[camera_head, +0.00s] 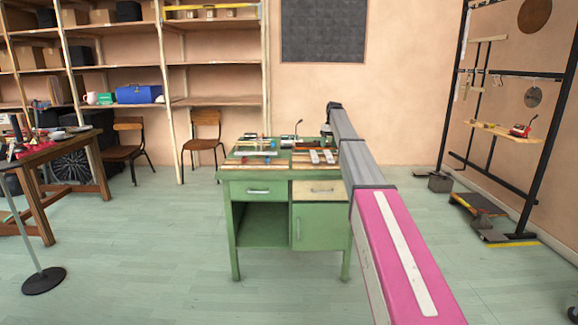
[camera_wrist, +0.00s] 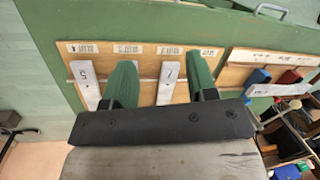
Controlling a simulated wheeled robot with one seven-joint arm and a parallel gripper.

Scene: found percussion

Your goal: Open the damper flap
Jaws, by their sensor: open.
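I cannot pick out a damper flap for certain in either view. A green desk (camera_head: 262,188) holds a wooden board (camera_wrist: 143,72) with several small labels along one edge. Two pale plates lie on the board, one marked like a 5 (camera_wrist: 85,78) and one like a 1 (camera_wrist: 167,76); they also show in the head view as pale plates (camera_head: 314,156) on the desk's right half. The fingers cover parts of the board. In the head view my arm hides the gripper.
A second wooden board (camera_wrist: 240,62) with blue and red blocks lies beside the first. Shelves (camera_head: 215,101) and chairs (camera_head: 204,130) stand behind the desk. A table (camera_head: 58,153) is at left and a black rack (camera_head: 503,110) at right. The floor around the desk is mostly clear.

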